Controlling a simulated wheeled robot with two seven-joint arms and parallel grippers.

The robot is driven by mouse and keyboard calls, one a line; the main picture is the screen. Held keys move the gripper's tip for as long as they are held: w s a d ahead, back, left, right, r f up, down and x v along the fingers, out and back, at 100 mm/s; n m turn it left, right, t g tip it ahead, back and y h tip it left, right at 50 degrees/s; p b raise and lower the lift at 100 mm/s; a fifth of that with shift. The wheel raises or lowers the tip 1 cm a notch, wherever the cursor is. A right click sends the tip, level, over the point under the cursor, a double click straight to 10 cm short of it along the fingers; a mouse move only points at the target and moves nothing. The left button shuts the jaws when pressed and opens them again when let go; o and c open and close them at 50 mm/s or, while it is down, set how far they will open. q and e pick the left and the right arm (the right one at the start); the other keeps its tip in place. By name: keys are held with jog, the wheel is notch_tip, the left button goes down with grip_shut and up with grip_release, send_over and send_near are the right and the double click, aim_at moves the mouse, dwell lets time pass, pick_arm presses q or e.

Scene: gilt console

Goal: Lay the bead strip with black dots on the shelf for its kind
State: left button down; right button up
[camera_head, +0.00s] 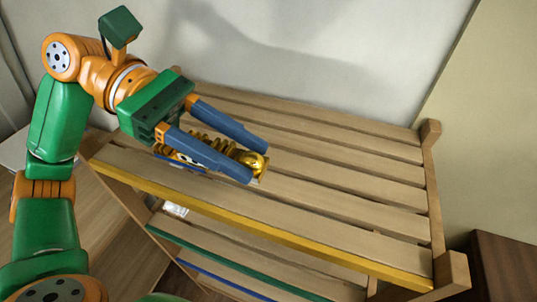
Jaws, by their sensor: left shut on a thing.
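My left gripper (254,161) reaches over the left part of the slatted top shelf (330,190), which has a yellow front edge. Its two blue fingers are shut on a gold beaded piece (225,147) with a shiny round gold end. The fingers hide much of this piece; I cannot make out black dots on it, or whether it touches the slats. Below the top shelf are a shelf with a green edge (220,258) and one with a blue edge (225,282). My right gripper is not in view.
The right part of the top shelf is bare. Wooden end posts (430,134) rise at its right side. A pale wall (330,50) stands close behind. A dark brown piece of furniture (505,265) is at the lower right.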

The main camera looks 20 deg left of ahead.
pick_arm(q)
send_over(271, 185)
jog(key=f, duration=0.6)
jog(key=shift+w+d+f+p, duration=0.1)
jog(key=shift+w+f+p, duration=0.05)
jog(key=shift+w+p, duration=0.15)
jog(key=shift+s+f, duration=0.15)
jog(key=shift+f, duration=0.45)
jog(key=shift+s+f, duration=0.15)
jog(key=shift+f, duration=0.45)
jog(key=shift+s, duration=0.2)
jog(key=shift+w+f, duration=0.15)
jog(key=shift+f, duration=0.05)
jog(key=shift+c, duration=2.2)
grip_release()
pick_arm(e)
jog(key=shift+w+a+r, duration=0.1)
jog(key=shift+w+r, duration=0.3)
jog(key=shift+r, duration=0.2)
